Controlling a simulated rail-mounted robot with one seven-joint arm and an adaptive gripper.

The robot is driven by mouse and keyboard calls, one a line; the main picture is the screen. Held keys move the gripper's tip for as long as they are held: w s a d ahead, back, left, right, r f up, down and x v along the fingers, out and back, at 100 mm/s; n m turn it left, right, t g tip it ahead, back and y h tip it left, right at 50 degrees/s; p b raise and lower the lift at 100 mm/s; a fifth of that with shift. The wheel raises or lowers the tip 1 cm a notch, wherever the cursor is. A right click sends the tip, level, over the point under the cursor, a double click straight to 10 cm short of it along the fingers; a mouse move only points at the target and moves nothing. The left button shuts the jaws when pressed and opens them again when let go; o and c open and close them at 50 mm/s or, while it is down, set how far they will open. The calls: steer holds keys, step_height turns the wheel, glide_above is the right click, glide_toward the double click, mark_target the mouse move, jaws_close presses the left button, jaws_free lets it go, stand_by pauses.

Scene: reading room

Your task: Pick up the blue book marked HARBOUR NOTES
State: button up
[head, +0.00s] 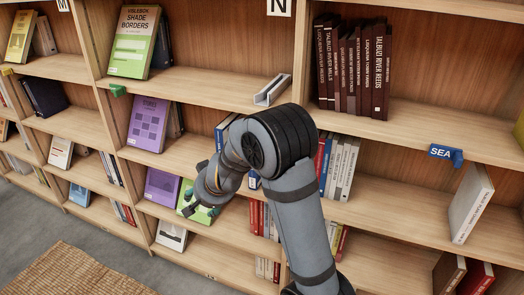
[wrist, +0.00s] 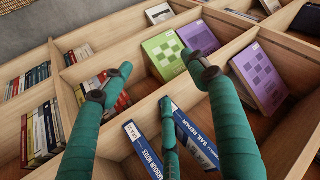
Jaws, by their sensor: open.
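The blue book marked HARBOUR NOTES (wrist: 143,150) shows in the wrist view at the bottom, its spine partly cut off by the frame edge. Beside it stands a second blue book marked SAIL REPAIR (wrist: 196,138). My gripper (wrist: 160,82) is open and empty, with teal fingers. One finger rises in front of the two blue books, and the outer fingers spread to either side. In the head view my gripper (head: 200,210) is in front of the middle shelves. My arm hides part of a blue book (head: 225,128) there; its title cannot be read.
A purple book (head: 150,124) and a green book (head: 134,42) face out on shelves. Dark red books (head: 352,68) stand upper right. A grey metal channel (head: 271,90) lies on the shelf edge. A blue SEA sign (head: 444,153) juts out at right. Wooden dividers (wrist: 262,40) separate compartments.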

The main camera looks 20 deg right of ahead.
steer(key=w+d+r+m+t+h+p, duration=0.1)
steer(key=w+d+r+m+h+p, duration=0.15)
steer(key=w+d+h, duration=0.35)
steer(key=d+r+m+h, duration=0.3)
steer(key=d+r+h, duration=0.2)
steer(key=d, duration=0.7)
steer(key=p+x, duration=0.1)
steer(key=x, duration=0.8)
steer(key=shift+w+d+r+t, duration=0.2)
steer(key=shift+t, duration=0.2)
steer(key=shift+c, duration=1.3)
jaws_close()
steer(key=shift+r, duration=0.15)
